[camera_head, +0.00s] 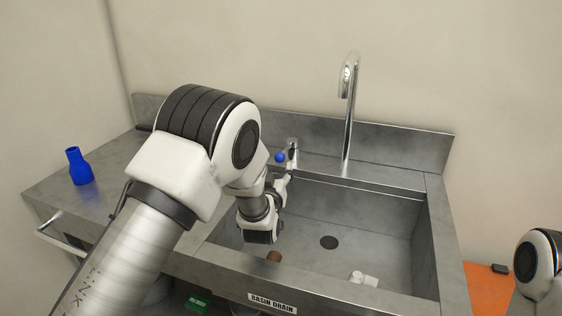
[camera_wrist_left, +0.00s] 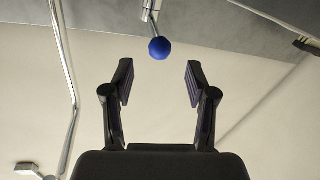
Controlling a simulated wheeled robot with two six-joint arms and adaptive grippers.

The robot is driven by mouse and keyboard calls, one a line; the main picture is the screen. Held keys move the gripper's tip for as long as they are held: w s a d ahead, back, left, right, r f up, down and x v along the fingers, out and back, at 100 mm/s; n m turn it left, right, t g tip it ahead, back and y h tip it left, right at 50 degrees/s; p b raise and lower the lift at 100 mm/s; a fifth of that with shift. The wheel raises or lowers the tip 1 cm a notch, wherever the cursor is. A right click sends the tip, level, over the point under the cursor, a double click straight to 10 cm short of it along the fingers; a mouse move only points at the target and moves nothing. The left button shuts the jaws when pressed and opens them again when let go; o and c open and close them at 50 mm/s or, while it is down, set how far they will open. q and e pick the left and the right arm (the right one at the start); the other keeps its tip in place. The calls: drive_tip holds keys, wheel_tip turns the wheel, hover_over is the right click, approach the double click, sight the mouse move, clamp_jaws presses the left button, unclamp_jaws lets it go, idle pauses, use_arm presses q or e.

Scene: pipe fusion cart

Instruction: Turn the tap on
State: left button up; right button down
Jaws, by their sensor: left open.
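The tap has a tall chrome gooseneck spout (camera_head: 347,125) at the back of the steel sink. Its lever, with a blue ball knob (camera_head: 280,157), stands to the left of the spout. In the left wrist view the blue knob (camera_wrist_left: 159,48) is at upper middle, just beyond and between the open fingertips, with clear space around it. The spout (camera_wrist_left: 66,60) runs along the left there. My left gripper (camera_wrist_left: 158,80) is open and empty. In the head view it is small, partly hidden by my wrist, near the knob. My right gripper is out of view.
The sink basin (camera_head: 395,222) holds a white item (camera_head: 363,278) and a small brown item (camera_head: 274,256). An orange surface (camera_head: 485,283) is at lower right. The back ledge is low.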

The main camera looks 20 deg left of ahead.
sight(278, 159)
use_arm(q)
drive_tip(key=w, duration=0.4)
drive_tip(key=w+a, duration=0.1)
drive_tip(key=w, duration=0.2)
drive_tip(key=shift+a+r+p, duration=0.1)
drive_tip(key=shift+p, duration=0.25)
drive_tip(key=shift+r, duration=0.1)
drive_tip(key=shift+a, duration=0.1)
clamp_jaws()
